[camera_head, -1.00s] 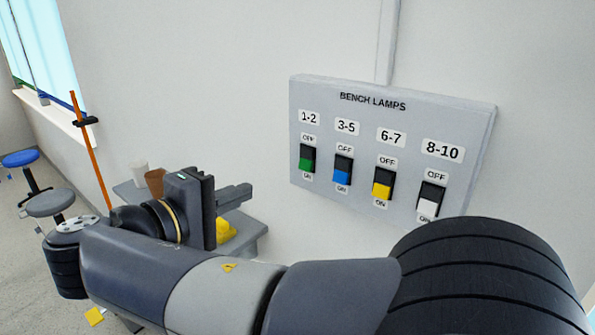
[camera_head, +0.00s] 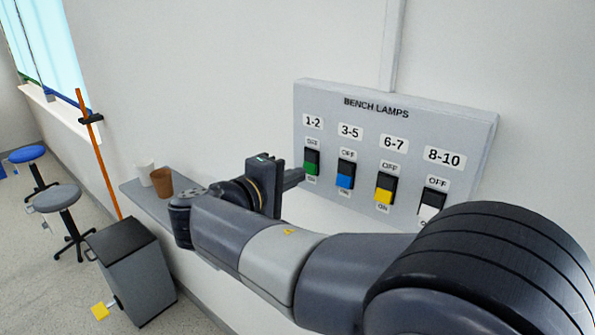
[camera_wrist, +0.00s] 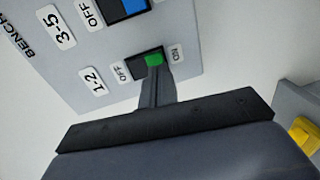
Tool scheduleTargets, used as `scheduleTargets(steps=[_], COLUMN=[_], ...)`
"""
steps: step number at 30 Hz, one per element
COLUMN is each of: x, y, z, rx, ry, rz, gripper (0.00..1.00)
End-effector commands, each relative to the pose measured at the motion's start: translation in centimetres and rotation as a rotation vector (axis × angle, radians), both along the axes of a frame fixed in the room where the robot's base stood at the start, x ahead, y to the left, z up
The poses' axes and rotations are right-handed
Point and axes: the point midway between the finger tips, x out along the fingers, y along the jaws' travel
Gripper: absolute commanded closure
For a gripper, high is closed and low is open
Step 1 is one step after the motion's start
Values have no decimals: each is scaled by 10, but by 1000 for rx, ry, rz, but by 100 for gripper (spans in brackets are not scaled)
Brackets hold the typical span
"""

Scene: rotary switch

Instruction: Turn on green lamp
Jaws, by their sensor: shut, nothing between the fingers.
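The grey bench lamps panel (camera_head: 400,118) on the wall carries a row of switches. The green switch (camera_head: 311,167), labelled 1-2, is at the left end; its coloured part sits at the lower, ON end of a black slot. My gripper (camera_head: 300,177) is shut and empty, its tips at the lower left of the green switch. In the wrist view the shut fingertips (camera_wrist: 155,74) reach the edge of the green part (camera_wrist: 154,60) and cover a little of it. Whether they touch cannot be told. No lamp is in view.
The blue switch (camera_head: 345,176), yellow switch (camera_head: 384,194) and white switch (camera_head: 430,211) sit to the right of the green one. A wall shelf (camera_head: 150,202) with a white cup (camera_head: 144,170) and a brown cup (camera_head: 161,183) is behind my arm at left.

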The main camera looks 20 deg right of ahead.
Motion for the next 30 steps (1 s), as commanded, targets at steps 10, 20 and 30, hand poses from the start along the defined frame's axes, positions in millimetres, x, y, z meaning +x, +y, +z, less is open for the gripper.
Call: scheduleTargets(steps=[10,20,30], x=[8,8,10], y=[-10,-11,-14], z=[-2,-6,-4], rx=[0,-11,-39], ry=[-1,-9,-28], rz=[0,0,1], gripper=[100,100,100])
